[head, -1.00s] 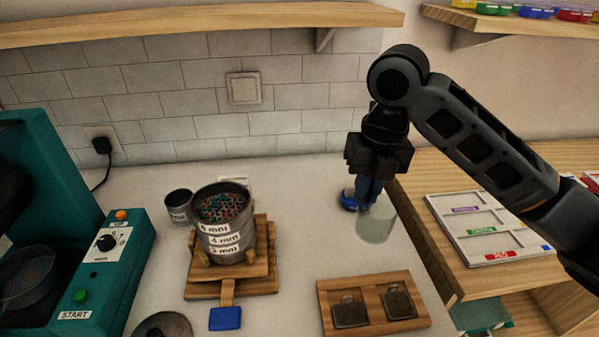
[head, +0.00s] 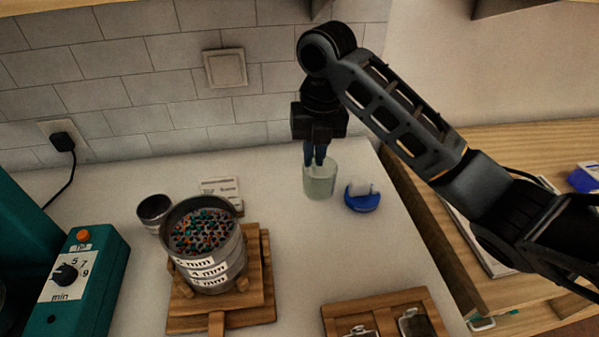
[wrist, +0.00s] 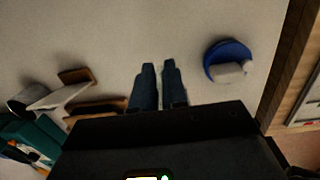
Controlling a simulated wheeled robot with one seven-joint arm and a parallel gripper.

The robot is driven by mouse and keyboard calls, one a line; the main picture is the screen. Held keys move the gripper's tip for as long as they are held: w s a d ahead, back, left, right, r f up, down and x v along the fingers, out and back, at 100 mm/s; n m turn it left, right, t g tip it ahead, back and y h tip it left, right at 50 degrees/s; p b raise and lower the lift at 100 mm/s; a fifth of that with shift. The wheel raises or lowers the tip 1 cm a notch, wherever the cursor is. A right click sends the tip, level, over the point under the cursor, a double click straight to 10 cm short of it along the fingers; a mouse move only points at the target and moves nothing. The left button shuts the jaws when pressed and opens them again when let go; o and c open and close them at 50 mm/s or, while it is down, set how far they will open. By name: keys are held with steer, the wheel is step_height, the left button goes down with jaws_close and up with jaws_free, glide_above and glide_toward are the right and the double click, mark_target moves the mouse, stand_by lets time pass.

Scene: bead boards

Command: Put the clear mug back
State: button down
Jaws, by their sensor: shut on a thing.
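The clear mug (head: 320,183) is a pale, greenish see-through cup, upright at the back of the white counter (head: 290,250). My gripper (head: 315,160) points down from above with its blue fingers at the mug's rim, shut on it. I cannot tell whether the mug's base touches the counter. In the wrist view my fingers (wrist: 156,75) are close together, and the mug is too faint to make out there.
A blue round thing with a white block (head: 362,195) stands just right of the mug. Left are a sieve stack of beads (head: 207,275) on a wooden stand, a dark cup (head: 155,210) and a white card (head: 220,188). A wooden tray (head: 335,318) lies in front.

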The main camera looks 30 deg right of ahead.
steer(key=shift+w+a+f, duration=0.35)
steer(key=shift+w, duration=0.2)
steer(key=shift+w+a+f, duration=0.35)
steer(key=shift+w, duration=0.15)
steer(key=shift+w+a+f, duration=0.2)
steer(key=shift+w+f, duration=0.15)
steer(key=shift+f+p, duration=0.65)
steer(key=shift+f, duration=1.35)
steer(key=shift+f, duration=0.1)
steer(key=c, duration=1.2)
jaws_free()
steer(key=shift+o, duration=0.2)
step_height(320, 180, up, 8)
steer(key=b, duration=0.1)
steer(key=shift+s, duration=0.25)
steer(key=shift+f, duration=0.1)
